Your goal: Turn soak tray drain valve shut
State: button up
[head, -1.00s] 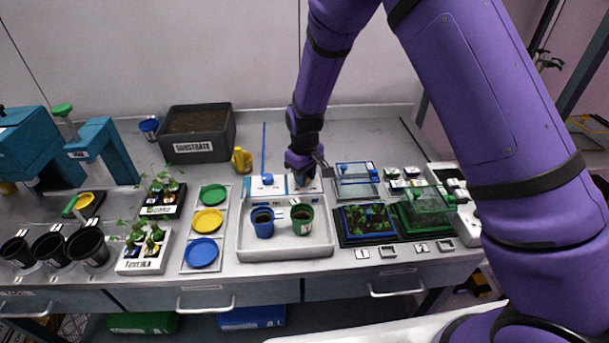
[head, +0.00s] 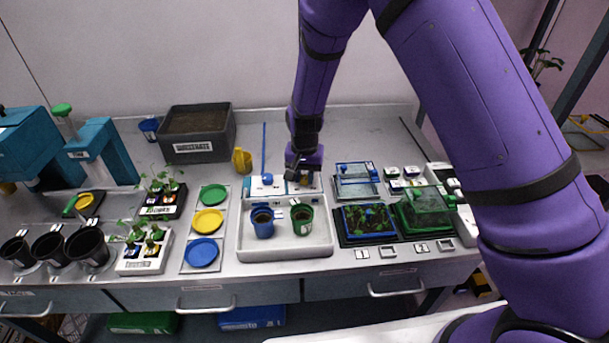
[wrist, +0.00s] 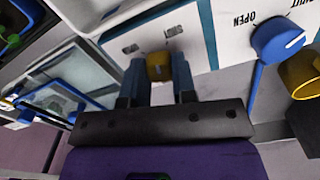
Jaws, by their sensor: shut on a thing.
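The white soak tray (head: 240,240) stands mid-bench with a raised white panel along its back. A blue knob (wrist: 278,40) on the panel has an OPEN label and another cut-off label beside it; its white mark points right in the wrist view. It shows in the head view (head: 267,179). My gripper (wrist: 158,80) is shut on a small yellow knob (wrist: 159,65) farther along the same panel, between two small blurred labels. In the head view my gripper (head: 303,180) is at the panel's right end and hides most of that knob.
A blue cup (head: 262,224) and a green cup (head: 302,219) stand in the tray. A blue upright rod (head: 264,148) and a yellow object (head: 242,160) are near the blue knob. Clear lidded boxes (head: 356,180) stand close on the right.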

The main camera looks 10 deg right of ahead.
aim_at(304, 177)
jog(key=m, duration=0.6)
dwell(0.6)
jog(key=o, duration=0.9)
jog(key=shift+r, duration=5.45)
